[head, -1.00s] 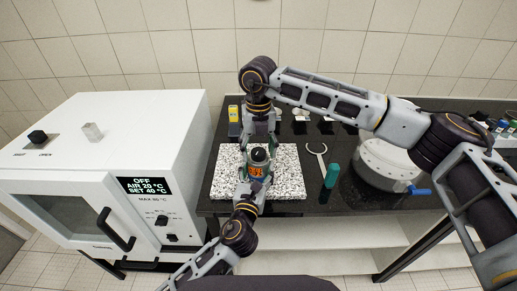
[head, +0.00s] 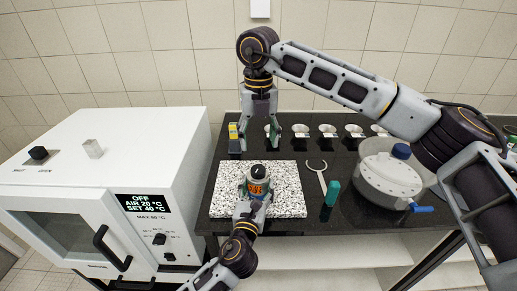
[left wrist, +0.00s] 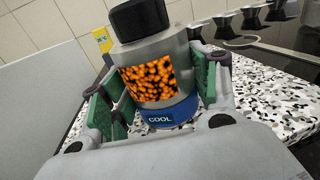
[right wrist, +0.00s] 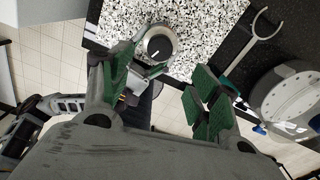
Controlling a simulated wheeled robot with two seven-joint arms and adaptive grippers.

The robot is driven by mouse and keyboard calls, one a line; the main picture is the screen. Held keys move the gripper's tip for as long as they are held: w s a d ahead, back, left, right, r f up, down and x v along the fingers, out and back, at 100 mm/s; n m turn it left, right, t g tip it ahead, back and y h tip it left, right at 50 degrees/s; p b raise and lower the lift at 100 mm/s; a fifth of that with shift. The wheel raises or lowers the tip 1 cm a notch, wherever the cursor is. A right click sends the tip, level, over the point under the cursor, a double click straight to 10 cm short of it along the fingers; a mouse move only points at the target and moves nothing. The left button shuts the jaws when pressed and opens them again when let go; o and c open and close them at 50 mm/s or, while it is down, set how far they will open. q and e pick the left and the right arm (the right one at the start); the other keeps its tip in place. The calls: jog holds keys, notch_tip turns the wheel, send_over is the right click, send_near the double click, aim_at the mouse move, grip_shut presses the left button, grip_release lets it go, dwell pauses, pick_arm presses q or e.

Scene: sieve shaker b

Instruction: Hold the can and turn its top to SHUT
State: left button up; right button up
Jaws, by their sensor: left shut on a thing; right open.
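The can (head: 258,187) stands over the speckled slab, silver with a black top (left wrist: 138,18). In the left wrist view its body (left wrist: 180,55) has an orange-and-black mottled window and a blue band (left wrist: 168,115) reading COOL. My left gripper (head: 256,197) is shut on the can, with green pads on both sides. My right gripper (head: 258,133) is open and empty, above and behind the can. In the right wrist view the black top (right wrist: 158,45) shows a white line pointing down-left, clear of both fingers (right wrist: 160,92). I cannot read any SHUT mark.
The speckled slab (head: 285,178) lies on a black bench. A white oven (head: 130,150) stands left. Several small cups (head: 327,131) line the back.

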dwell(0.3)
dwell(0.5)
pick_arm(q)
jog(key=o, duration=1.4)
jog(key=shift+o, duration=0.2)
jog(key=s+a, duration=0.2)
jog(key=s, duration=0.9)
jog(key=shift+s+a, duration=0.2)
jog(key=shift+s, duration=0.15)
